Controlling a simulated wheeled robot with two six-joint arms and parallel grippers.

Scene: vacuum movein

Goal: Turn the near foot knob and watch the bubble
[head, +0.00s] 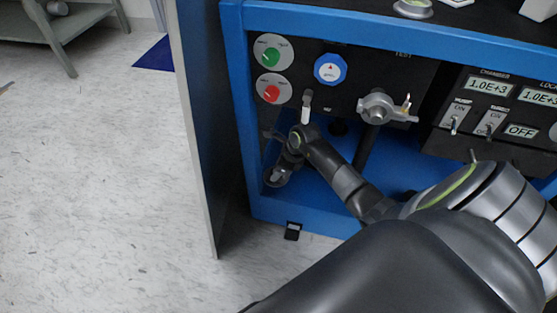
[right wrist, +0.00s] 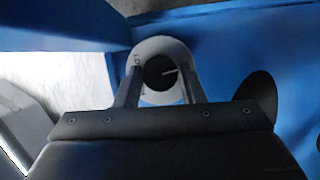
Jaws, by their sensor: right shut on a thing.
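My right gripper (head: 284,163) reaches into the lower left bay of the blue cabinet. In the head view the knob is mostly hidden by my gripper. A round silver piece with a pale green top (head: 412,8), perhaps the bubble level, sits on the cabinet top at the upper edge; its bubble cannot be made out. My left gripper is not in view.
The blue cabinet frame (head: 238,90) and an open door panel (head: 195,120) stand close left of my gripper. Above are green (head: 270,56) and red (head: 270,93) buttons, a blue dial (head: 330,69) and a silver handle (head: 376,108).

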